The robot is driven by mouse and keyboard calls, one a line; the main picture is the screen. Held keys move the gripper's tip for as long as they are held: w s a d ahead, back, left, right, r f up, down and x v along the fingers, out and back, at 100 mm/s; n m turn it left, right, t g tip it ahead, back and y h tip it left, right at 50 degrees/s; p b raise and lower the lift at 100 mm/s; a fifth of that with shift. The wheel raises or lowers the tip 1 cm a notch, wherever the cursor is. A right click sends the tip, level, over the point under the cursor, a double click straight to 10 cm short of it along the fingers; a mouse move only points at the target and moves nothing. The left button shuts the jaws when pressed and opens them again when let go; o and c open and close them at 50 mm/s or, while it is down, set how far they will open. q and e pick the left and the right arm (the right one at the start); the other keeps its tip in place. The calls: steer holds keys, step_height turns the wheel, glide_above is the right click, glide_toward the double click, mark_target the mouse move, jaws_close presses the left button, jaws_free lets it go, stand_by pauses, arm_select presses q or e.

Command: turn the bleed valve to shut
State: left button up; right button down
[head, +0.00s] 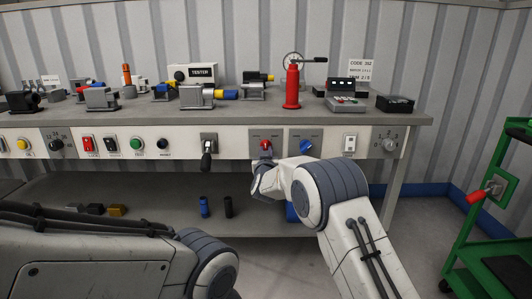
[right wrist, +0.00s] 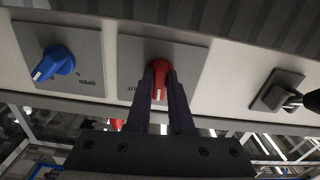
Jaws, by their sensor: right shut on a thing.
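A red knob (head: 266,145) with a white pointer line sits on a grey plate on the bench's front panel. A blue knob (head: 305,146) sits on a similar plate to its right. Neither plate's name is readable, so I cannot tell which knob is the bleed valve. My right gripper (head: 263,164) is shut on the red knob. In the right wrist view, the fingers (right wrist: 160,85) lie on either side of the red knob (right wrist: 158,66), its white line pointing down in that picture. Its labels are mostly hidden. My left arm shows at lower left; its gripper is out of view.
A black lever (head: 208,152) sits left of the red knob, and a white switch (head: 349,144) and dial (head: 390,145) sit farther right. A green cart (head: 497,190) with a red-handled valve stands at right. Bottles stand on the lower shelf.

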steer(key=shift+a+m+b, duration=0.2)
steer(key=shift+m+b, duration=1.35)
steer(key=shift+m, duration=3.35)
steer(key=c, duration=0.8)
jaws_free()
steer(key=shift+r, duration=0.1)
steer(key=shift+s, duration=0.15)
steer(key=s+p, duration=0.2)
steer(key=s, duration=0.8)
steer(key=shift+s, duration=0.15)
steer(key=shift+d, duration=0.1)
